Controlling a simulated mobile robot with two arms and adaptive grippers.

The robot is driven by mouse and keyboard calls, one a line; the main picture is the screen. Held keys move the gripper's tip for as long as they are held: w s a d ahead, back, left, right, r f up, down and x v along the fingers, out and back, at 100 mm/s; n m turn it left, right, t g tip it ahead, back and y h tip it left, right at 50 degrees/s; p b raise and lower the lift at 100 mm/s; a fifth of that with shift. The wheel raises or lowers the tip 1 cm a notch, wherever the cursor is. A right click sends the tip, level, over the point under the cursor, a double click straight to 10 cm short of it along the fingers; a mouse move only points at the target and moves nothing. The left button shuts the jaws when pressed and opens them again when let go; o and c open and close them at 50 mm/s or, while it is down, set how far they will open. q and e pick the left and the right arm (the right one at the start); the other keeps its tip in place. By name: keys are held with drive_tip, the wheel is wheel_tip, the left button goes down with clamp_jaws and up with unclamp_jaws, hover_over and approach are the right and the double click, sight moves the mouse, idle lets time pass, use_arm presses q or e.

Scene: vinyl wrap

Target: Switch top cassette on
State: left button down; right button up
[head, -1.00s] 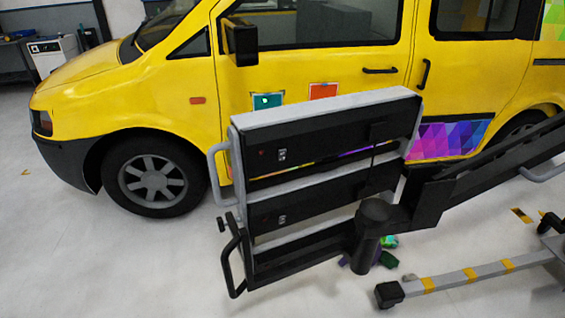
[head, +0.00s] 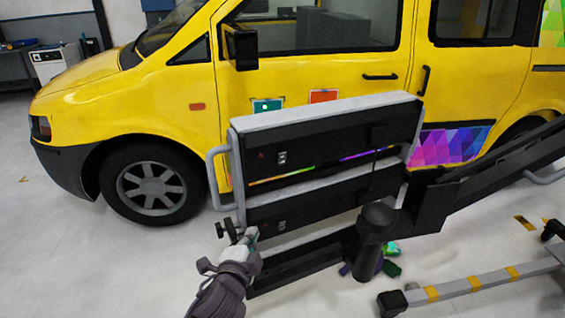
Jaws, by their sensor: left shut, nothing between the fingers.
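The top cassette (head: 340,142) is a long black box with a grey top edge, tilted up to the right on a frame in front of the van. A small white-and-black switch (head: 282,157) sits on its front face near the left end, beside a small red dot (head: 262,157). I cannot tell the switch's position. My left gripper (head: 252,236) is shut and empty, by the lower left of the frame. It is well below the top switch and just left of the lower cassette's switch (head: 282,225). My right gripper is out of view.
The lower cassette (head: 325,198) hangs under the top one. Grey side handles (head: 214,172) and a dark knob stick out at left. A black arm of the stand (head: 500,170) runs off right. A yellow van (head: 75,95) stands close behind. The floor is clear at left.

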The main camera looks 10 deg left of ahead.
use_arm(q)
drive_tip(key=w+d+r+m+t+h, duration=0.2)
drive_tip(key=w+d+r+m+h, duration=0.1)
drive_tip(key=r+m, duration=0.4)
drive_tip(key=shift+w+d+r+m+t+h, duration=0.35)
drive_tip(key=shift+w+d+r, duration=0.2)
drive_tip(key=shift+w+d, duration=0.4)
approach(282, 158)
drive_tip(key=w+d+r, duration=0.1)
drive_tip(key=w+d, duration=0.2)
drive_tip(key=d, duration=0.2)
drive_tip(key=shift+w+a+r, duration=0.25)
drive_tip(key=shift+w+a, duration=0.3)
drive_tip(key=shift+w, duration=0.35)
drive_tip(key=shift+w+a+r, duration=0.25)
drive_tip(key=shift+w+a, duration=0.25)
drive_tip(key=shift+w, duration=0.4)
